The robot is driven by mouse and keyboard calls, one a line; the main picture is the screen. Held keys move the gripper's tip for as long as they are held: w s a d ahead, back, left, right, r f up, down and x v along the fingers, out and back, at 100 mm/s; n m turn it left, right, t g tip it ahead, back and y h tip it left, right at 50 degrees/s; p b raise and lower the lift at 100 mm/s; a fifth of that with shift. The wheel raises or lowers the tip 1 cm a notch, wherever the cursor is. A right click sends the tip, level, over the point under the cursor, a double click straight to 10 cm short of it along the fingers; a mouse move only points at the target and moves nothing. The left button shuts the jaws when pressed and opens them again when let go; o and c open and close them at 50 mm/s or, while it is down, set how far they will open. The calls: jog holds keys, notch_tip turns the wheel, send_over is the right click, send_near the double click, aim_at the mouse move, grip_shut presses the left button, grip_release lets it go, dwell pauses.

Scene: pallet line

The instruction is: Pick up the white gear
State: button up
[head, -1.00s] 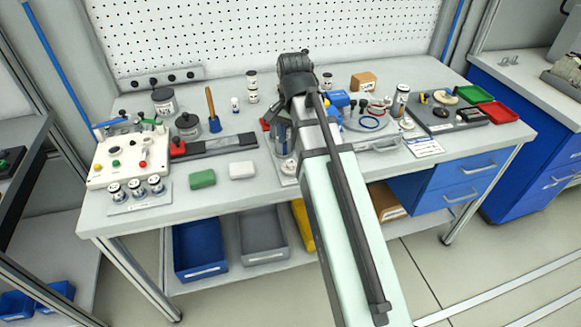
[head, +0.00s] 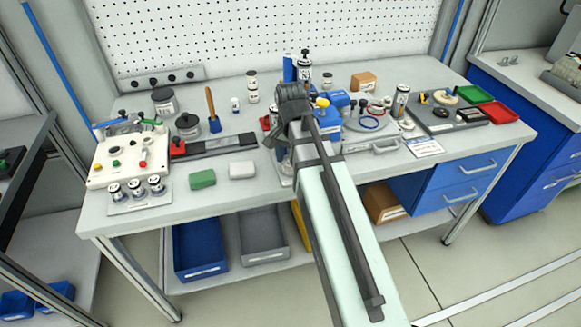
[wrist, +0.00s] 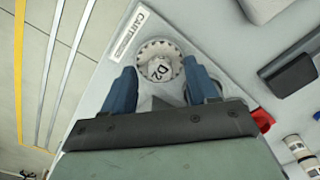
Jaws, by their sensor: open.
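In the wrist view, a pale round piece (wrist: 160,47) with a dotted or notched rim lies on a light plate. Its centre carries a whitish part marked D2. It looks like the white gear, but I cannot confirm its teeth. My gripper (wrist: 158,68) is open, with one blue-grey finger on each side of the near part of this piece. I cannot tell how high the fingers are above it. In the head view, my wrist hides the piece and most of the gripper. A cream ring-shaped part (head: 446,97) lies on a dark tray at the right.
A green block (head: 202,179) and a white block (head: 242,169) lie left of my arm. Blue parts (head: 329,124) stand close right of my wrist.

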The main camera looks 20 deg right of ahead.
jog(key=shift+f, duration=0.25)
jog(key=shift+c, duration=0.3)
grip_shut()
